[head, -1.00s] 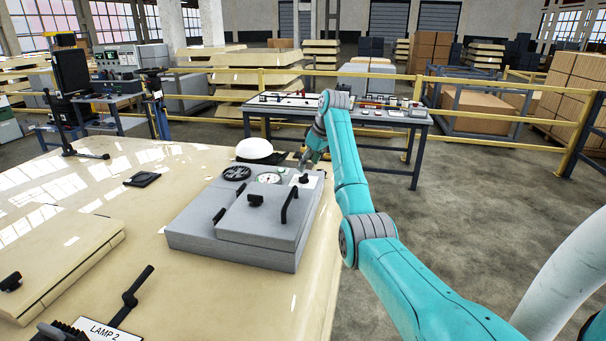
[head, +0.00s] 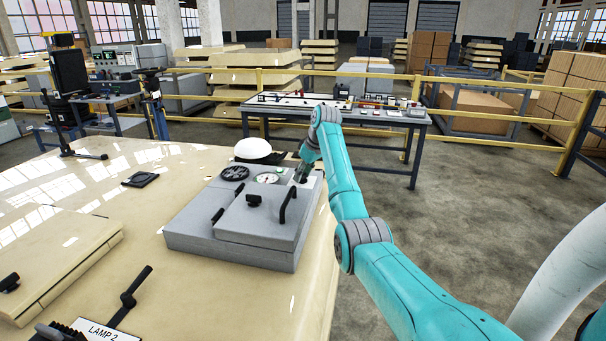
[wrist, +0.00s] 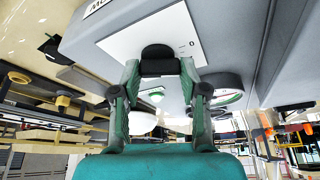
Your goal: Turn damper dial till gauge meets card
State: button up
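The damper dial is a black knob (wrist: 158,55) on a white plate (wrist: 120,43) with a "0" mark, in the wrist view. My gripper (wrist: 160,75) has one finger on each side of the knob, close to it; whether they touch is unclear. In the head view my gripper (head: 301,174) reaches down at the back right corner of the grey box (head: 190,226) and hides the dial. The round white gauge (head: 267,179) sits left of it; its needle is too small to read. It shows partly in the wrist view (wrist: 230,97). I cannot identify the card.
A black handwheel (head: 235,173) sits left of the gauge. A raised lid with a black handle (head: 288,204) is in front. A white dome (head: 258,150) lies behind the box.

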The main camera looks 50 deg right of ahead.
jog(key=shift+m, duration=0.3)
jog(key=m+h, duration=0.1)
jog(key=m, duration=0.2)
jog(key=m+g+h, duration=0.1)
jog(key=m, duration=0.2)
jog(key=shift+w+a+h, duration=0.15)
jog(key=shift+h, duration=0.15)
jog(key=m+g, duration=0.1)
jog(key=m, duration=0.2)
jog(key=m+h, duration=0.1)
jog(key=m, duration=0.2)
jog(key=shift+w+g, duration=0.1)
jog(key=shift+g, duration=0.3)
jog(key=shift+m, duration=0.4)
jog(key=o, duration=1.1)
jog(key=shift+o, duration=0.2)
jog(key=shift+r, duration=0.1)
jog(key=v, duration=1.2)
jog(key=shift+w+a, duration=0.15)
jog(key=shift+a, duration=0.1)
